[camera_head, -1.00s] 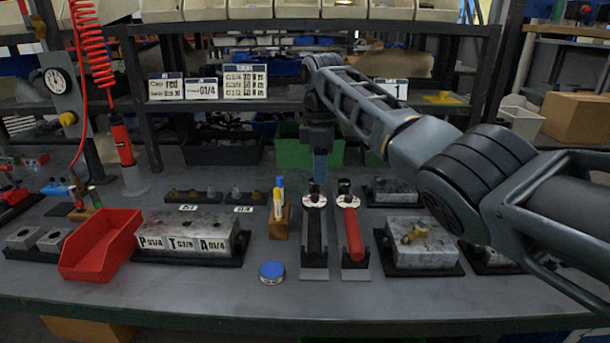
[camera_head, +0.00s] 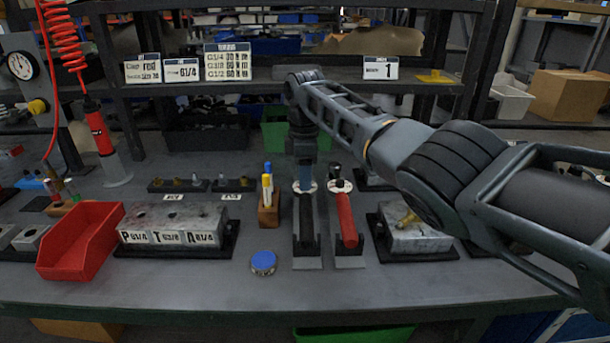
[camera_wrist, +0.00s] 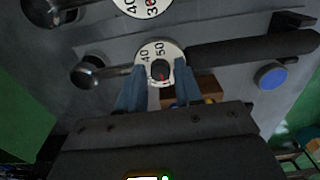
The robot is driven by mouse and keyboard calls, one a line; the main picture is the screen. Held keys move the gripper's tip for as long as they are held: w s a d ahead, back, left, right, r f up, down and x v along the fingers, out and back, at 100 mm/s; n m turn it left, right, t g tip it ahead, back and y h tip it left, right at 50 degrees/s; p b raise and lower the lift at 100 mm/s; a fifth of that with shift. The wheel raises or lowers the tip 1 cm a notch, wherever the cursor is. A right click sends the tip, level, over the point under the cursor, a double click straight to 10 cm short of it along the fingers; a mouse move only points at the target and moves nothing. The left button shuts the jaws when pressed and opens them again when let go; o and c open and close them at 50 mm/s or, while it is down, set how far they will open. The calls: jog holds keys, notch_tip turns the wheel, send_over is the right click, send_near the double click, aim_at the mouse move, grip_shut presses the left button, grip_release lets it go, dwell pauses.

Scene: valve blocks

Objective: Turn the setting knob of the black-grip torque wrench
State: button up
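The black-grip torque wrench (camera_head: 307,222) lies on its grey holder on the bench, its grip toward the front edge. Its white dial (camera_wrist: 150,48) shows in the wrist view with the numbers 40 and 50 and a small red mark. The dark round setting knob (camera_wrist: 160,68) sits at the dial's centre. My gripper (camera_wrist: 160,75) is over the dial with its two blue fingers apart, one on each side of the knob. I see a gap beside the knob; contact is not clear. In the head view my gripper (camera_head: 305,180) hides part of the dial.
A red-grip torque wrench (camera_head: 346,218) lies close on the right. A wooden block with markers (camera_head: 268,209) stands close on the left, and a blue-topped round tin (camera_head: 263,263) lies in front. A valve block (camera_head: 412,238) is further right, and a red bin (camera_head: 80,242) at left.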

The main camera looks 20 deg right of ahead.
grip_shut()
dwell(0.3)
jog(key=m+p, duration=0.2)
jog(key=m, duration=0.1)
jog(key=shift+r+m, duration=0.1)
jog(key=shift+m, duration=0.2)
jog(key=m+p, duration=0.1)
jog(key=m, duration=0.3)
jog(key=shift+m, duration=0.3)
jog(key=m+p, duration=0.1)
jog(key=m, duration=1)
jog(key=shift+m, duration=0.4)
